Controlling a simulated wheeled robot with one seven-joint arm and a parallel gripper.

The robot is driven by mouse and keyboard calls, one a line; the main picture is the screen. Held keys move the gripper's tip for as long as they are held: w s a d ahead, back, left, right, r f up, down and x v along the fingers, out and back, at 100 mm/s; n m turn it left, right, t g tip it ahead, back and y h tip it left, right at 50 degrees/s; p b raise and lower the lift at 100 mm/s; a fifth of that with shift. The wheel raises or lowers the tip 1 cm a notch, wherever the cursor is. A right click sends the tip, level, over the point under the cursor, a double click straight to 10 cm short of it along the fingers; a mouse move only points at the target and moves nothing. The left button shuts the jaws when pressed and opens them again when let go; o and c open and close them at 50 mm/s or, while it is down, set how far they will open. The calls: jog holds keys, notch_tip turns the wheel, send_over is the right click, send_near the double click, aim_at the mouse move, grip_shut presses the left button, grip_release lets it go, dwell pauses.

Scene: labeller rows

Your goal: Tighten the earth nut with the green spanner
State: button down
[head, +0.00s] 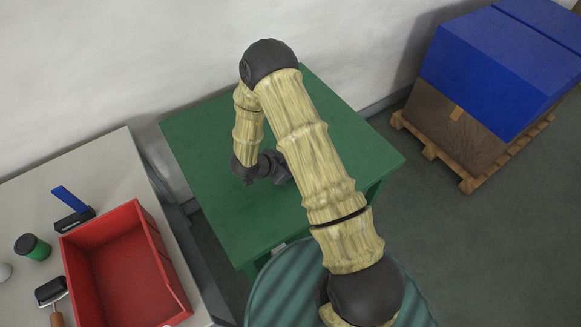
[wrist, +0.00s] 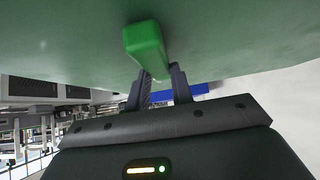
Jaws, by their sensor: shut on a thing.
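In the wrist view my gripper (wrist: 160,82) is shut on a bar-shaped green piece, which looks like the handle of the green spanner (wrist: 146,46). Only this blunt end shows, sticking out beyond the fingertips; the rest of it is hidden. The green table top (wrist: 60,40) fills the upper part of this view, close to the green piece; I cannot tell if they touch. In the head view my arm reaches over the green table (head: 205,145), with its dark wrist low over the middle. The fingers and spanner are hidden there. I see no earth nut in either view.
Left of the green table, a pale bench (head: 100,160) carries a red crate (head: 130,265), a blue-handled tool (head: 70,198), a green and black cup (head: 33,247) and a roller (head: 52,293). A pallet (head: 440,150) with a blue-covered load stands at right. Bare floor lies between.

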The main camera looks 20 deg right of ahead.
jog(key=c, duration=1.1)
grip_release()
jog(key=shift+c, duration=0.2)
jog(key=b+v, duration=0.1)
jog(key=v, duration=1.6)
jog(key=shift+r, duration=0.2)
